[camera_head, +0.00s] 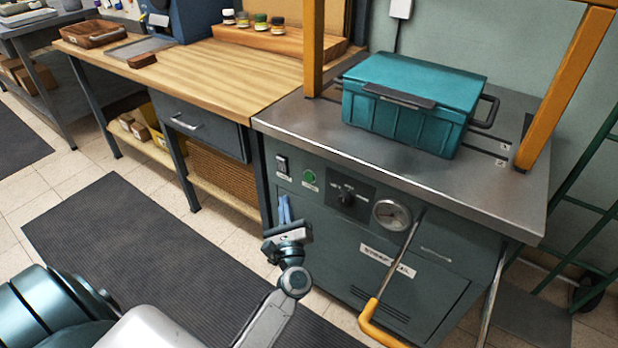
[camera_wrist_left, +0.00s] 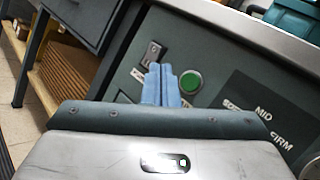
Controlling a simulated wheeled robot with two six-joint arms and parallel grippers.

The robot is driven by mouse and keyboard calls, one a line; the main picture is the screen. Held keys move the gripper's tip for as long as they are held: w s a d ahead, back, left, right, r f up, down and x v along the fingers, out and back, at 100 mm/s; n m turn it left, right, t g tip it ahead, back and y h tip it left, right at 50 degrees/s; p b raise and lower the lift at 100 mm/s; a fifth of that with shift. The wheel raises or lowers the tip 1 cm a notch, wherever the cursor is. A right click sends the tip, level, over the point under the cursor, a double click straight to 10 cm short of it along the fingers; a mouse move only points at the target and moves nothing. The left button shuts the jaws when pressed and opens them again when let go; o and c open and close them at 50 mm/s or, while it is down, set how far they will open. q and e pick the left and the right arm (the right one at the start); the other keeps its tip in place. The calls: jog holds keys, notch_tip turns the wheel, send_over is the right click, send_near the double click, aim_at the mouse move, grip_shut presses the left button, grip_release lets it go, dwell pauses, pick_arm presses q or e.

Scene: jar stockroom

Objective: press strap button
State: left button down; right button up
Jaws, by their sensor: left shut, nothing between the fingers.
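The round green button (camera_head: 309,177) sits on the front panel of the dark green strapping machine (camera_head: 330,220), with a small label under it. It also shows in the left wrist view (camera_wrist_left: 191,82), just right of the fingertips. My left gripper (camera_head: 284,203) is shut and empty, its blue fingers pointing up toward the panel, below and left of the button. In the left wrist view the fingers (camera_wrist_left: 162,84) overlap the panel between a switch and the button; I cannot tell the exact gap to the panel. My right gripper is not in view.
A rocker switch (camera_head: 282,164) is left of the button; a dial (camera_head: 347,198) and a gauge (camera_head: 391,214) are right of it. A teal crate (camera_head: 412,100) stands on the machine top. A wooden workbench (camera_head: 200,75) adjoins at left.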

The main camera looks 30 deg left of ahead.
aim_at(304, 174)
pick_arm(q)
jog(key=w+b, duration=0.1)
jog(key=w, duration=0.6)
jog(key=shift+w+d, duration=0.3)
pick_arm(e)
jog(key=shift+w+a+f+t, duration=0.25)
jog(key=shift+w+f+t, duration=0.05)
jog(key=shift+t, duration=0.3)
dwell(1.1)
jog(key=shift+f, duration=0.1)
pick_arm(q)
jog(key=shift+w+b, duration=0.4)
jog(key=shift+b, duration=0.1)
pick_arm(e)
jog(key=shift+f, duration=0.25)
pick_arm(q)
jog(key=shift+w+d+b, duration=0.1)
jog(key=shift+w+b, duration=0.2)
jog(key=shift+w, duration=0.15)
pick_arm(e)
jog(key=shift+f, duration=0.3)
pick_arm(q)
jog(key=shift+s, duration=0.85)
